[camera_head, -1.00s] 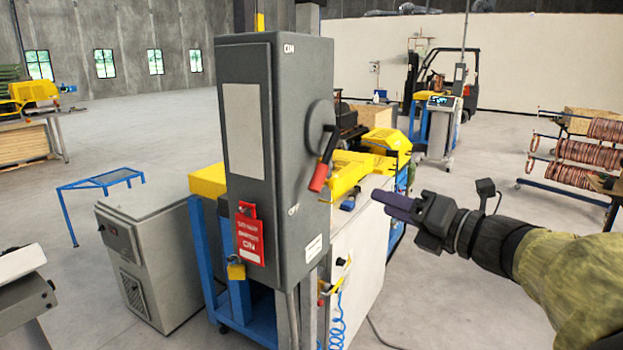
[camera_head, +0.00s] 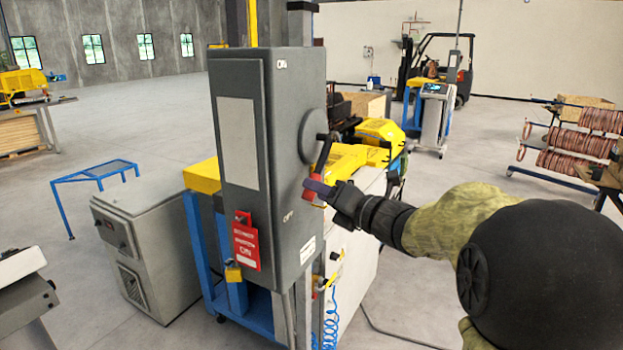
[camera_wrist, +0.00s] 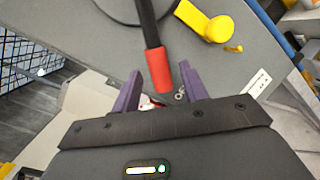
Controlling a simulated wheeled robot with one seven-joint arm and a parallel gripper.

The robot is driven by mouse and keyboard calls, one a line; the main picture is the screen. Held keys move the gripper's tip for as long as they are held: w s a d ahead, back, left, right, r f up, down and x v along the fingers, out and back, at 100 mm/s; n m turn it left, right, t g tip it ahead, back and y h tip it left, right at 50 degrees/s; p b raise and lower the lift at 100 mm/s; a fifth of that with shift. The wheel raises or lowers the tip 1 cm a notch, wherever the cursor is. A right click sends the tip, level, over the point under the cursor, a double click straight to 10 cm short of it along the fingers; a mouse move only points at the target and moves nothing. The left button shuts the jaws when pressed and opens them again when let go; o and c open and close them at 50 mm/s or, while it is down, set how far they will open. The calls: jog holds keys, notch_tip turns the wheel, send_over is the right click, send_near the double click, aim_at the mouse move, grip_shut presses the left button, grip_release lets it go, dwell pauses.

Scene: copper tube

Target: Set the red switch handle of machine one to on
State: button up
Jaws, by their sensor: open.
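The grey switch box (camera_head: 240,140) stands upright in the middle of the head view, with ON marked near its top and OFF lower on its side. Its black lever with a red grip (camera_head: 312,190) hangs down toward OFF. In the wrist view the red grip (camera_wrist: 158,70) points toward the space between my two purple fingertips. My gripper (camera_head: 318,188) is at the grip's lower end in the head view, where the fingers partly cover it. In the wrist view my gripper (camera_wrist: 155,85) is open, with a finger on each side of the grip and gaps beside it.
A red tag (camera_head: 245,243) and a yellow padlock (camera_head: 232,272) hang on the box front. A yellow machine (camera_head: 380,140) and a white cabinet (camera_head: 350,245) stand behind the box. A copper coil rack (camera_head: 575,150) is at right. Open floor lies between.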

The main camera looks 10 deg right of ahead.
jog(key=shift+p+x, duration=0.5)
jog(key=shift+x, duration=1.1)
grip_shut()
